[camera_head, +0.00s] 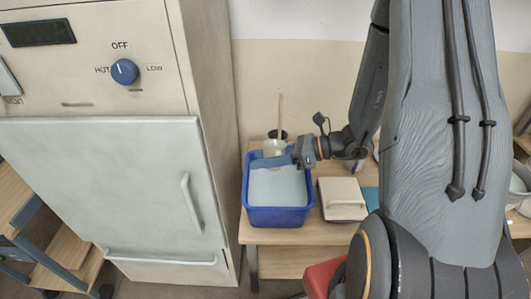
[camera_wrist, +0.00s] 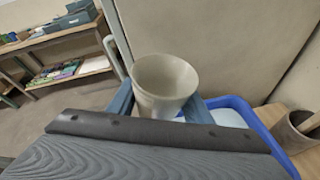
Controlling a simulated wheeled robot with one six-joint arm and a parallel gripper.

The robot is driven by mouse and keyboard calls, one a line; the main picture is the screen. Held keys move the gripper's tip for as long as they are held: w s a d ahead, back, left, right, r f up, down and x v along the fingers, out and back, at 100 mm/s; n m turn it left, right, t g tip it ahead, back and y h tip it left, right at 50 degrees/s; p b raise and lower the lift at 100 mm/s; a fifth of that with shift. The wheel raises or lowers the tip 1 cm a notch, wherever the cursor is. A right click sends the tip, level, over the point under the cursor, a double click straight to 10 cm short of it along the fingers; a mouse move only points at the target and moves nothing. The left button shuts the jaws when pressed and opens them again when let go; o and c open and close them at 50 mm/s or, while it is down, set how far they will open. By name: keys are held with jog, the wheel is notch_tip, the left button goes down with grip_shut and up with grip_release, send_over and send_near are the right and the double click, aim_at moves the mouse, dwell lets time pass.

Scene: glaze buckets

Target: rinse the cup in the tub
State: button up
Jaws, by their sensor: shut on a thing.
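A pale, off-white cup (camera_wrist: 163,80) is held between the two blue fingers of my gripper (camera_wrist: 160,104), its open mouth showing in the wrist view. In the head view my gripper (camera_head: 274,157) reaches in from the right over the back part of the blue tub, and the cup (camera_head: 273,147) shows pale behind a finger. The tub (camera_head: 279,217) stands on a wooden table and has a light, pale blue surface inside. The tub also shows in the wrist view (camera_wrist: 262,128), behind and to the right of the cup. I cannot tell whether the cup touches the pale surface.
A pot with a dark rim (camera_head: 277,133) and an upright wooden stick (camera_head: 280,110) stand behind the tub. A beige lidded box (camera_head: 342,199) sits right of the tub. A large pale kiln-like cabinet (camera_head: 120,180) with a blue knob (camera_head: 124,71) stands close on the left.

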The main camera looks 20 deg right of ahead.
jog(key=shift+s+a+r+m+g+y+p, duration=0.2)
jog(key=shift+s+r+m+g+y+p, duration=0.15)
jog(key=shift+m+p, duration=0.35)
jog(key=m+y, duration=0.1)
jog(key=m, duration=0.2)
jog(key=m+g+y+b, duration=0.1)
jog(key=m+y, duration=0.1)
jog(key=m, duration=0.1)
jog(key=m+g+y+b, duration=0.1)
jog(key=m, duration=0.3)
jog(key=shift+w+d+f, duration=0.1)
jog(key=shift+w+f, duration=0.05)
jog(key=shift+f, duration=0.05)
jog(key=m, duration=0.1)
jog(key=m+y, duration=0.1)
jog(key=w+m, duration=0.1)
jog(key=shift+d+r+m+t+y, duration=0.25)
jog(key=shift+d+r+m, duration=0.05)
jog(key=shift+r, duration=0.1)
